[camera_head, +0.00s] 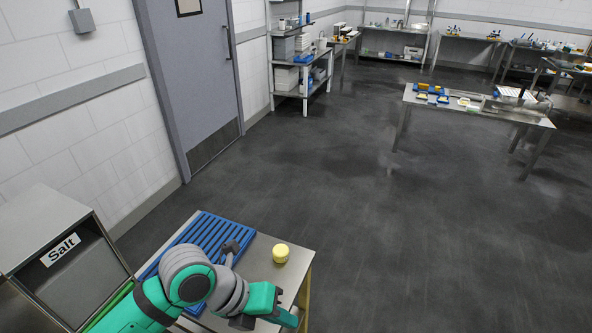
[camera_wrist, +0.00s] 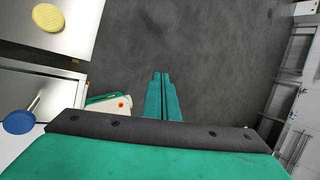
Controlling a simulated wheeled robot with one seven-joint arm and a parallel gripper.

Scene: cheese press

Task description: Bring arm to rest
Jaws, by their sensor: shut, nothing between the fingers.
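My gripper (camera_wrist: 161,82) shows in the wrist view with its two green fingers together and nothing between them. It points down over dark floor, beyond the edge of the steel table. In the head view my gripper (camera_head: 290,320) is at the bottom, by the table's right edge. My arm bends over the steel table (camera_head: 262,258) and hides part of it.
A yellow cheese (camera_head: 281,253) sits on the table beside my arm; it also shows in the wrist view (camera_wrist: 47,17). A blue slatted rack (camera_head: 205,240) lies behind my arm. A box labelled Salt (camera_head: 62,250) stands left. Open floor lies right.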

